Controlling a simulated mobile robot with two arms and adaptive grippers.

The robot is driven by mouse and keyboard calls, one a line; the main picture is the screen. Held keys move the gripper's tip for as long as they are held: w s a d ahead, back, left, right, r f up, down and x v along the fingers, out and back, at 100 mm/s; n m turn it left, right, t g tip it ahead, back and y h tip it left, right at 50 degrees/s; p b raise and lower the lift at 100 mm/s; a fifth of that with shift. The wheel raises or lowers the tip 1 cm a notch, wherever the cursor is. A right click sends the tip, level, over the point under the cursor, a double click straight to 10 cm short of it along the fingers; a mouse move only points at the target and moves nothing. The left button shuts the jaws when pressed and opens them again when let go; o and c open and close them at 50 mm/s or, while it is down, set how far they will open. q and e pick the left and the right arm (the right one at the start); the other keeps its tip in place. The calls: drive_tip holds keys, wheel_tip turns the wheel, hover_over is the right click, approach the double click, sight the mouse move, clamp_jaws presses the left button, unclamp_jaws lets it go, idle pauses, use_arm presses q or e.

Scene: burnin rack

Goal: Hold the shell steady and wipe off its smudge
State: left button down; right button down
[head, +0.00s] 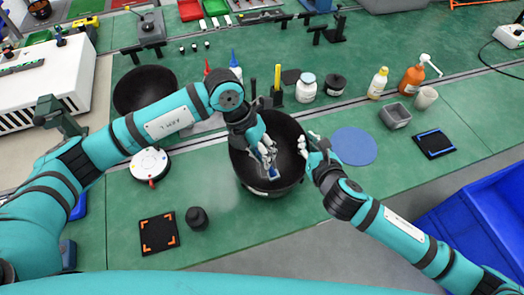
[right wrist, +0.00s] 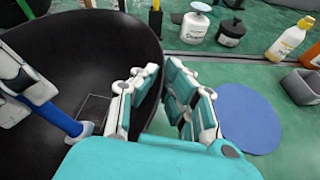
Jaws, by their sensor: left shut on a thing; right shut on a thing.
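The shell, a large black bowl (head: 244,172), stands on the green bench at the middle of the head view. My right gripper (head: 310,146) is shut on its right rim; in the right wrist view the shell's wall (right wrist: 125,55) passes between the fingers (right wrist: 155,115). My left gripper (head: 265,152) is inside the shell, shut on a small blue item (head: 269,169), which also shows in the right wrist view (right wrist: 60,121). A faint square-edged patch (right wrist: 95,108) shows on the shell's inner wall beside it. I cannot tell whether this is the smudge.
A second black bowl (head: 145,88) stands at the back left. A blue disc (head: 354,146) lies right of the shell. Bottles, a white jar (head: 306,88) and a grey tray (head: 394,116) stand behind. A black pot (head: 197,218) and an orange-cornered mat (head: 160,234) lie front left.

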use_arm(q)
drive_tip(key=shift+r, duration=3.3)
use_arm(e)
drive_tip(key=c, duration=1.4)
unclamp_jaws()
drive_tip(key=v, duration=1.2)
use_arm(q)
drive_tip(key=shift+r, duration=0.1)
